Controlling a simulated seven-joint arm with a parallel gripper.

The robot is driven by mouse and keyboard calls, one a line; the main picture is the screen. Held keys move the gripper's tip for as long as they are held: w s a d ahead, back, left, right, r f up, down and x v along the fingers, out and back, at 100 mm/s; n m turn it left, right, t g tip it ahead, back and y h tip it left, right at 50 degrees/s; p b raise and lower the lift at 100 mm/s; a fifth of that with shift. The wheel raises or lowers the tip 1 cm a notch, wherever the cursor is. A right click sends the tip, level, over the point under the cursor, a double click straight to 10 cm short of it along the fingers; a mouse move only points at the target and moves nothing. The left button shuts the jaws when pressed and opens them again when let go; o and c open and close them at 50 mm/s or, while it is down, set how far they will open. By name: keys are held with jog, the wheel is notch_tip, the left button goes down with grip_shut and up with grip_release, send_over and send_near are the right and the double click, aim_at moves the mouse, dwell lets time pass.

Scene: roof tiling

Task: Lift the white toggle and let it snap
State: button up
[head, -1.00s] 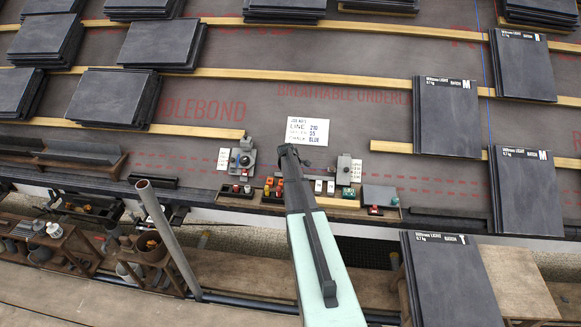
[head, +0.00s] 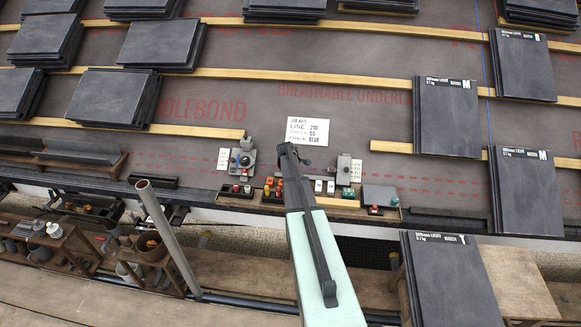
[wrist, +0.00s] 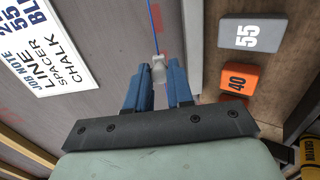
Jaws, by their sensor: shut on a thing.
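The white toggle (wrist: 158,74) is a small pale piece at the end of a blue line (wrist: 154,30) in the wrist view. My gripper (wrist: 159,88) has blue fingers on both sides of the toggle and is shut on it. The line runs from the toggle to the top edge of the wrist view. In the head view my gripper (head: 288,152) is over the lower part of the roof, just below the job note. The toggle cannot be made out there.
The job note (head: 307,132) lies on the underlay. In the wrist view a grey block marked 55 (wrist: 249,36) and an orange block marked 40 (wrist: 238,79) lie to the right. Trays of small parts flank my arm. Slates (head: 447,115) lie on the right.

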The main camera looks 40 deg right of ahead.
jog(key=shift+v, duration=1.1)
jog(key=o, duration=0.9)
jog(key=v, duration=0.6)
